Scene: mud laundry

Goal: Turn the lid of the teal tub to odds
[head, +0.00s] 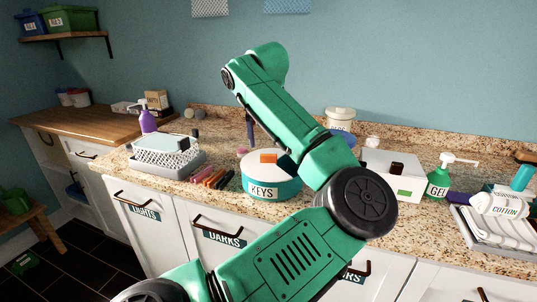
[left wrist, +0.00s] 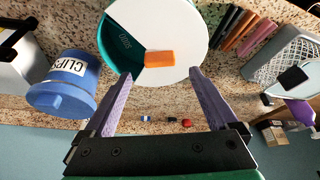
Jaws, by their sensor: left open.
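The teal tub (head: 284,190) stands on the counter with a white, round lid (head: 257,163). An orange block (head: 268,156) sits on the lid, and the tub's front label reads KEYS. In the left wrist view the lid (left wrist: 185,25) has a wedge-shaped opening beside the orange block (left wrist: 160,59). Small lettering in the teal wedge (left wrist: 122,55) seems to read ODDS. My left gripper (left wrist: 161,77) is open, its purple fingers by the tub's back edge with the orange block between and beyond them. In the head view my arm hides part of it.
Several coloured bars (head: 212,177) lie left of the tub, near a grey tray (head: 165,160). A blue CLIPS tub (left wrist: 65,90) is close to one finger. A white box (head: 392,172) and a green GEL bottle (head: 438,181) stand right. Small items lie behind the tub.

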